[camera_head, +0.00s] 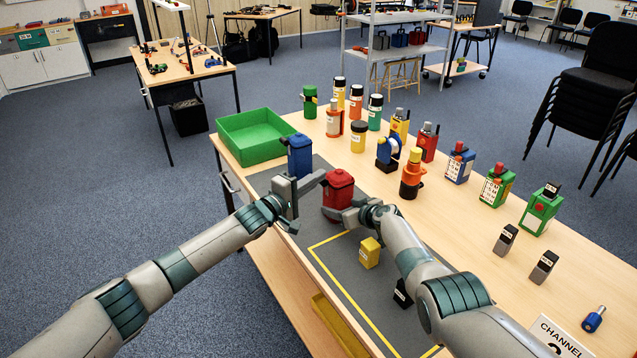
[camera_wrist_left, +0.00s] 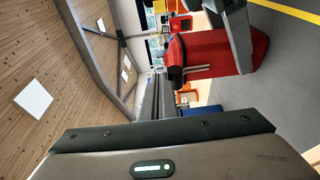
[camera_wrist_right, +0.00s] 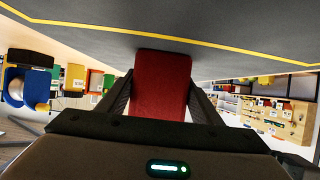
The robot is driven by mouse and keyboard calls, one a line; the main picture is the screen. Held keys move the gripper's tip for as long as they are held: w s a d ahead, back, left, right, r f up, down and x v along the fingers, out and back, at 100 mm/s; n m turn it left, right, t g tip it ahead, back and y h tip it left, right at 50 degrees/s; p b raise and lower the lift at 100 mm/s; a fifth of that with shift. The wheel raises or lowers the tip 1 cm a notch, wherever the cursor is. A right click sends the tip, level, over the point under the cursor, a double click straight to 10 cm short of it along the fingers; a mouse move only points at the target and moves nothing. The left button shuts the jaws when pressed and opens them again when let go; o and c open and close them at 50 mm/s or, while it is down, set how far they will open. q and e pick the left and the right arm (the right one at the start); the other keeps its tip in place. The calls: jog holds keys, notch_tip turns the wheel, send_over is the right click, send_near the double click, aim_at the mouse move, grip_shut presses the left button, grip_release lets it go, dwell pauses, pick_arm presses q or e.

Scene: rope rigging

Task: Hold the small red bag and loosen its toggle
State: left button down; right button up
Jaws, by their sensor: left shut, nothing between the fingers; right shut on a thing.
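The small red bag (camera_head: 339,190) stands upright on the grey mat. My right gripper (camera_head: 345,213) is shut on its lower part; the right wrist view shows the red bag (camera_wrist_right: 160,82) between the two fingers. In the left wrist view the bag (camera_wrist_left: 215,52) lies sideways in the picture, with a dark toggle (camera_wrist_left: 174,60) and pale cords at its neck end. My left gripper (camera_head: 318,180) is shut and empty, its fingertips beside the bag's top left. I cannot tell whether they touch it.
A blue container (camera_head: 299,155) stands close behind my left gripper, with a green tray (camera_head: 252,136) beyond it. A yellow block (camera_head: 369,252) sits on the mat (camera_head: 330,268) in front of the bag. Bottles and radios crowd the right of the table.

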pick_arm(q)
jog(key=shift+f, duration=2.55)
dwell(2.6)
jog(key=shift+r, duration=0.45)
dwell(0.3)
jog(key=v, duration=0.6)
dwell(0.7)
pick_arm(e)
jog(key=o, duration=1.3)
jog(key=shift+c, duration=0.2)
pick_arm(q)
jog(key=shift+r, duration=0.1)
